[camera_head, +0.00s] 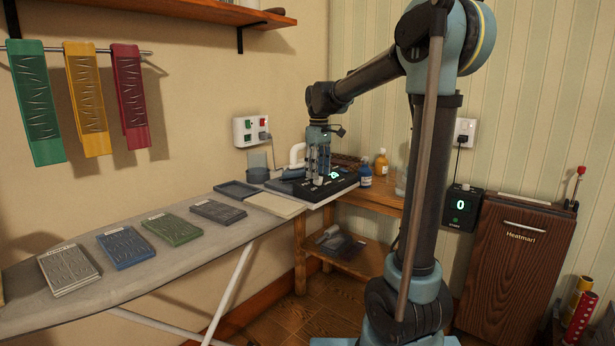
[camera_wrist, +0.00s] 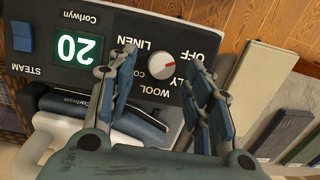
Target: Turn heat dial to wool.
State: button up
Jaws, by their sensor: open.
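The heat dial (camera_wrist: 162,66) is a round white knob on a black Corlwyn control panel (camera_wrist: 110,50), which also shows in the head view (camera_head: 345,184). The panel appears upside down in the wrist view. Contact cannot be told. In the head view my gripper (camera_head: 318,180) is over the panel.
A blue STEAM switch (camera_wrist: 21,37) and a display reading 20 (camera_wrist: 76,49) are on the panel. An iron (camera_wrist: 105,108) lies close to my fingers. Bottles (camera_head: 381,163) stand behind the panel. Fabric samples (camera_head: 124,246) lie along the ironing board (camera_head: 165,268).

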jog(key=shift+f, duration=0.95)
